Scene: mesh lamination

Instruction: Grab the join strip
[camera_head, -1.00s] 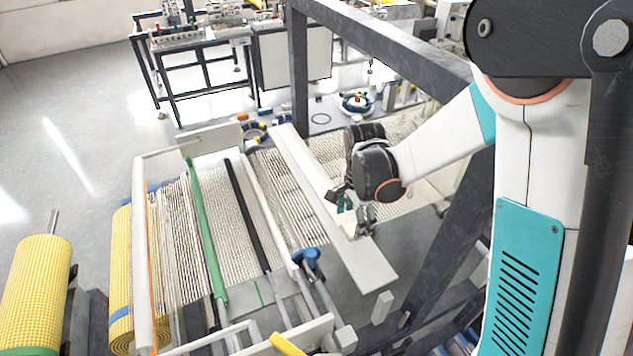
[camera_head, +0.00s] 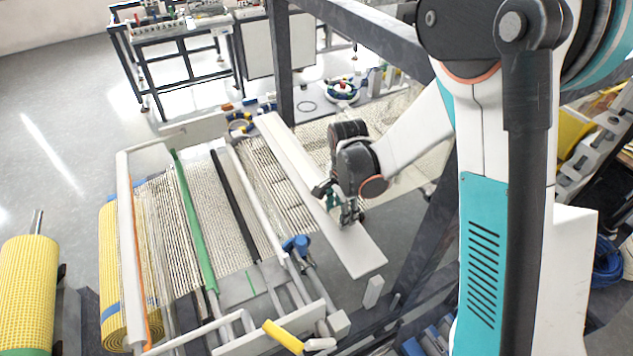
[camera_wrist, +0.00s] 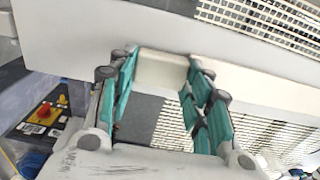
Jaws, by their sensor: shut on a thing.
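My gripper (camera_head: 347,212) is over the lower half of a long white board (camera_head: 360,258). In the wrist view its teal fingers (camera_wrist: 164,88) lie on both sides of a small cream block (camera_wrist: 162,70) and are shut on it. The block is at the white board's edge; I cannot tell whether it is fixed to it. In the head view the gripper hides the block. I cannot tell for sure which piece is the join strip. A green strip (camera_head: 190,215) and a black strip (camera_head: 238,200) lie across the mesh (camera_head: 213,215), away from my gripper.
A white tube frame (camera_head: 127,230) surrounds the mesh. A blue knob (camera_head: 298,244) is left of the board. A red button box (camera_wrist: 45,112) shows at left.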

